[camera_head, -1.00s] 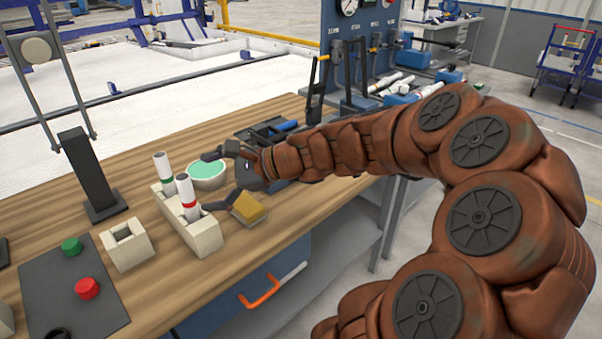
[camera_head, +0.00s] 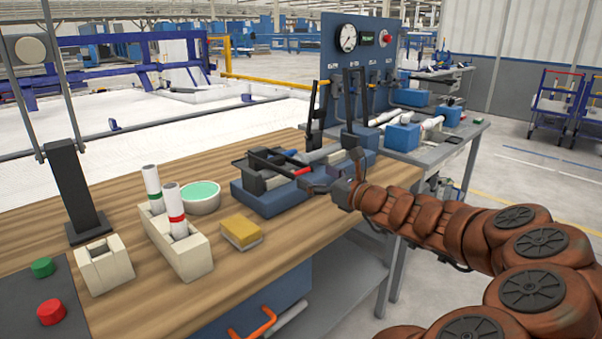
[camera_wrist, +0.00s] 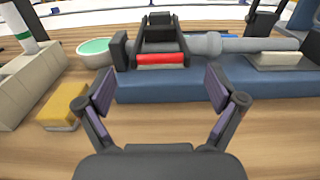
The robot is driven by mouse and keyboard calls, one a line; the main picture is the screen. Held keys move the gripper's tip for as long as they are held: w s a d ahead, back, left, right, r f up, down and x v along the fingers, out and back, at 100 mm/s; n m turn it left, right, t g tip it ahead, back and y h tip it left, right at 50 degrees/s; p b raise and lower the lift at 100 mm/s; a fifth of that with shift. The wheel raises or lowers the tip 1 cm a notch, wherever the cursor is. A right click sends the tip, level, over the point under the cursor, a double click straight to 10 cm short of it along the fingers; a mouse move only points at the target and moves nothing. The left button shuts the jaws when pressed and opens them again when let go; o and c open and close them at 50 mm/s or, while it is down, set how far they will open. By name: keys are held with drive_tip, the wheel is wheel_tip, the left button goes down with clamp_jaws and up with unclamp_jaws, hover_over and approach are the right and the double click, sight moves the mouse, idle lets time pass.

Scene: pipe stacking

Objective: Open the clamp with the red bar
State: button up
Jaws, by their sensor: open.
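The clamp with the red bar (camera_wrist: 161,59) sits on a blue base (camera_wrist: 190,85) straight ahead in the wrist view. Its red bar lies low across the front, with black clamp parts behind it. A grey pipe (camera_wrist: 240,44) runs to the right of the clamp. My gripper (camera_wrist: 162,88) is open and empty, its fingers spread either side of the red bar and on the near side of it. In the head view my gripper (camera_head: 330,180) is at the right front of the blue base (camera_head: 270,203); the red bar is only a small patch there, partly hidden.
A yellow sponge (camera_head: 240,231), a bowl with green contents (camera_head: 200,197) and a cream holder (camera_head: 187,255) with two white tubes stand left of the clamp. A blue gauge panel (camera_head: 362,62) stands behind. Bare wood lies in front of the base.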

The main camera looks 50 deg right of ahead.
sight(302, 170)
drive_tip(key=shift+w+b, duration=0.3)
drive_tip(key=shift+w, duration=2.4)
drive_tip(key=c, duration=1.5)
